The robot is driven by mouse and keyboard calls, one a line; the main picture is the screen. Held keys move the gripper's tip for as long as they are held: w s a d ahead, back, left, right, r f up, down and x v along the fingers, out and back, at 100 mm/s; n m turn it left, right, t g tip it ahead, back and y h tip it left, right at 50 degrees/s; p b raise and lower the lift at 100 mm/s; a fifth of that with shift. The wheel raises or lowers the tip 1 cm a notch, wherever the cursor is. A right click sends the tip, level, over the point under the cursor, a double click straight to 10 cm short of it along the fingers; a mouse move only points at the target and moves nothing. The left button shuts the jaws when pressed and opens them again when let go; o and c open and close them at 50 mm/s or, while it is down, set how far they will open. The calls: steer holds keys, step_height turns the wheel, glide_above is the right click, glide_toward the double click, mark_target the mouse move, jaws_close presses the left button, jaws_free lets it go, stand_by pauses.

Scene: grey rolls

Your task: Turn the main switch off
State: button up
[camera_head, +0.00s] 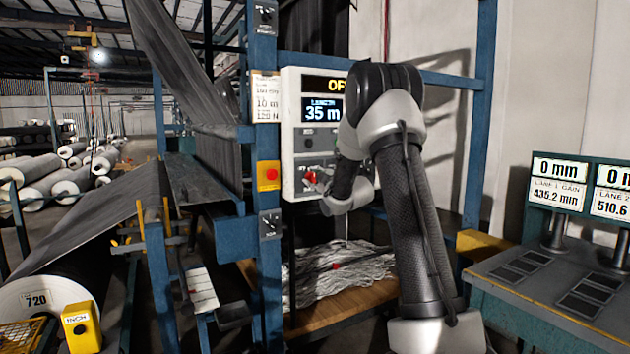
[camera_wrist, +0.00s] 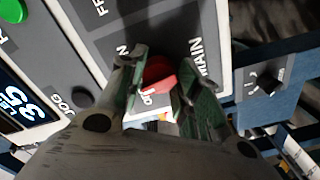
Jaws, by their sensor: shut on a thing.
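The main switch is a red rotary knob (camera_head: 310,177) low on the pale control panel (camera_head: 289,100) in the head view. In the wrist view the red knob (camera_wrist: 157,70) sits between my two fingers, by a "MAIN" label. My gripper (camera_wrist: 160,85) is shut on the knob, with a finger on each side; in the head view the gripper (camera_head: 322,186) reaches the panel from the right. The knob's exact pointing is partly hidden by the fingers. The yellow sign at the panel's top reads "OF", its rest hidden behind my arm.
A red button on a yellow box (camera_head: 268,176) is on the blue post left of the panel. A blue display (camera_head: 322,110) reads 35 m. A yellow "INCH" box (camera_head: 80,327) stands lower left. A desk with screens (camera_head: 557,184) is at right.

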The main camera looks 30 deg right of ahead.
steer(key=n, duration=0.7)
stand_by(0.6)
steer(key=o, duration=1)
steer(key=s, duration=1.2)
steer(key=shift+d, duration=0.15)
